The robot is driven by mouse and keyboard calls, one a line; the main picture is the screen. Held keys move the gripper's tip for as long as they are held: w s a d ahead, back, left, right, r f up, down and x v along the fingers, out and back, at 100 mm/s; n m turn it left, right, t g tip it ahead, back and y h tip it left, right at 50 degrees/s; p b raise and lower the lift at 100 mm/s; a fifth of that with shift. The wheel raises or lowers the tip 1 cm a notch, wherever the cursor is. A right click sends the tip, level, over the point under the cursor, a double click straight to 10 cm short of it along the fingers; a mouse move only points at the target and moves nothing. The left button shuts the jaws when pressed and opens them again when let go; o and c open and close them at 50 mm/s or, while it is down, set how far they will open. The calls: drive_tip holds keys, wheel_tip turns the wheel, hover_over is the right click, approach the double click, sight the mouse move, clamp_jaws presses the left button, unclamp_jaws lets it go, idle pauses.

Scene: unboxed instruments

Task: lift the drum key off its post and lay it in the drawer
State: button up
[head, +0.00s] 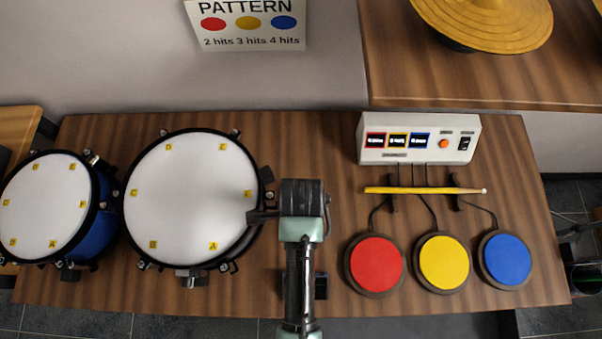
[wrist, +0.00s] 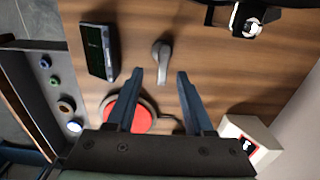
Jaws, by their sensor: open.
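The drum key (wrist: 162,58) is a small grey piece with a rounded head, seen from above in the wrist view. It stands out from the wooden tabletop; its post cannot be told apart below it. My gripper (wrist: 158,78) is open and empty, with its two blue-grey fingers pointing toward the key. The key appears just beyond the fingertips, in line with the gap. In the head view my arm hides the key and my fingertips. An open grey drawer (wrist: 38,92) is at the left of the wrist view, holding several small round things.
A dark box with a screen (wrist: 98,50) stands beside the key. The red pad (head: 376,264) is right of my arm, and the large white drum (head: 190,200) is left. A white control box (head: 418,138) and yellow stick (head: 424,190) are further right.

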drive_tip(key=f, duration=0.5)
drive_tip(key=shift+w, duration=0.2)
clamp_jaws()
